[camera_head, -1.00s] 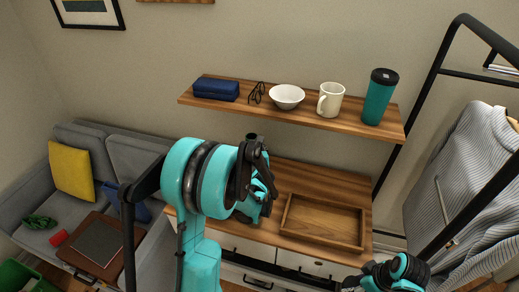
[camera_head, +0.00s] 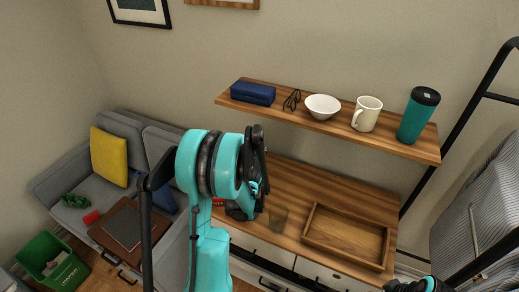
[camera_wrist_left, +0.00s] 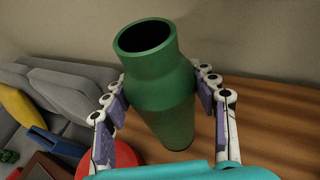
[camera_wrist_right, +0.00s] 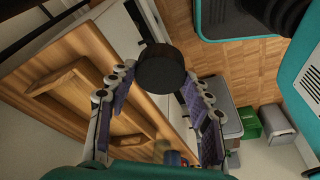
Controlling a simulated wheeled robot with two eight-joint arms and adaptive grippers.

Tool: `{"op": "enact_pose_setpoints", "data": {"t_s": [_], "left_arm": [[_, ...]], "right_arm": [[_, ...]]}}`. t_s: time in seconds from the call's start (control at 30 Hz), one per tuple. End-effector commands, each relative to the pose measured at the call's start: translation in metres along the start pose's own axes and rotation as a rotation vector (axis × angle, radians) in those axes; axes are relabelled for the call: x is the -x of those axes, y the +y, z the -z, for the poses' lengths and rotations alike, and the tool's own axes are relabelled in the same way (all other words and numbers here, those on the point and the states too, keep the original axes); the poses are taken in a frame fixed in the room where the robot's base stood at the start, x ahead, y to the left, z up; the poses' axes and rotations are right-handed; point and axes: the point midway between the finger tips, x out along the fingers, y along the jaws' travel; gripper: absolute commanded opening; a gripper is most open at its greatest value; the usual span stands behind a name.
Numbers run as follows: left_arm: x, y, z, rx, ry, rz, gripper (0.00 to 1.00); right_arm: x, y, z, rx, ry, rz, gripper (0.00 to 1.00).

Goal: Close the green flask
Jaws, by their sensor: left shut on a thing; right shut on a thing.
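The green flask (camera_wrist_left: 160,95) stands between the fingers of my left gripper (camera_wrist_left: 158,88), which is shut on it. Its round mouth is open and dark inside, with no cap on it. In the head view my left arm hides most of the flask, and the left gripper (camera_head: 255,180) is over the desk's left part. My right gripper (camera_wrist_right: 158,82) is shut on a dark round cap (camera_wrist_right: 160,66), held at the fingertips. In the head view only a bit of the right gripper (camera_head: 415,286) shows at the bottom edge; the cap is not visible there.
A wooden tray (camera_head: 345,238) lies on the desk (camera_head: 300,190), right of my left gripper. A red object (camera_wrist_left: 75,171) is near the flask. The shelf (camera_head: 300,112) above holds a blue case, glasses, bowl, mug and teal tumbler.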

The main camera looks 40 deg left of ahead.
Motion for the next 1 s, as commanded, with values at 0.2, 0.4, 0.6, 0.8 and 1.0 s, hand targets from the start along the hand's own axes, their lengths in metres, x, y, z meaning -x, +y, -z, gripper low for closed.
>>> {"op": "enact_pose_setpoints", "data": {"t_s": [0.2, 0.4, 0.6, 0.8, 1.0], "left_arm": [[-0.003, 0.012, -0.003, 0.000, -0.002, -0.004, 0.00], [-0.004, 0.017, -0.003, 0.001, -0.003, -0.004, 0.00], [-0.005, 0.019, -0.003, 0.000, -0.003, -0.005, 0.00], [-0.005, 0.019, -0.003, 0.000, -0.004, -0.005, 0.00], [-0.005, 0.019, -0.003, 0.000, -0.003, -0.005, 0.00]], "right_arm": [[0.008, 0.000, 0.002, 0.000, 0.000, 0.000, 0.31], [0.010, 0.000, 0.003, 0.000, 0.000, 0.000, 0.31], [0.011, 0.000, 0.003, 0.000, 0.000, 0.000, 0.31], [0.011, 0.000, 0.003, 0.000, 0.000, 0.000, 0.31], [0.011, 0.000, 0.003, 0.000, 0.000, 0.000, 0.31]]}}
